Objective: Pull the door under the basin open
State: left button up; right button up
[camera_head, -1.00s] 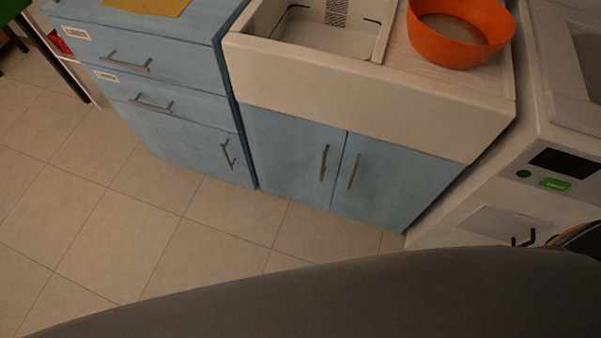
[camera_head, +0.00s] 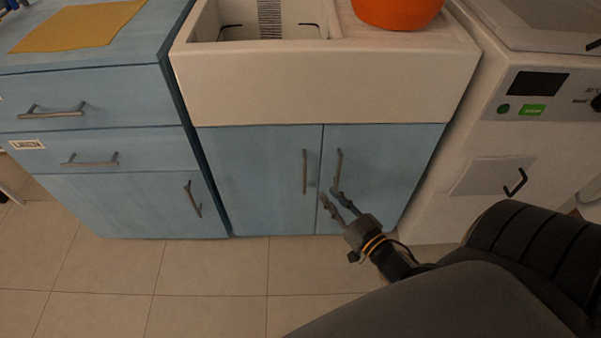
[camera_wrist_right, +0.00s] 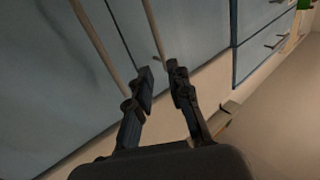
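The blue cabinet under the basin has a left door (camera_head: 250,180) and a right door (camera_head: 385,175), both shut. The left door's upright bar handle (camera_head: 305,171) and the right door's handle (camera_head: 339,168) flank the centre seam. My right gripper (camera_head: 330,197) is open and empty, just below the right door's handle. In the right wrist view, the fingers of the right gripper (camera_wrist_right: 162,76) stand apart. One handle (camera_wrist_right: 153,32) ends between the tips in that view, and the other handle (camera_wrist_right: 97,45) ends beside the left finger. I cannot tell whether they touch. My left gripper is not in view.
The white basin (camera_head: 320,95) overhangs the doors, with an orange bowl (camera_head: 398,10) on it. A blue drawer cabinet (camera_head: 110,205) stands left, and a white appliance (camera_head: 470,150) right. Tiled floor (camera_head: 200,275) in front is clear at left.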

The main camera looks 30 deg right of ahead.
jog(key=w, duration=0.4)
jog(key=w+b, duration=0.1)
jog(key=w, duration=0.7)
jog(key=shift+w+a+b, duration=0.1)
jog(key=shift+a+b, duration=0.15)
jog(key=shift+b, duration=0.15)
grip_shut()
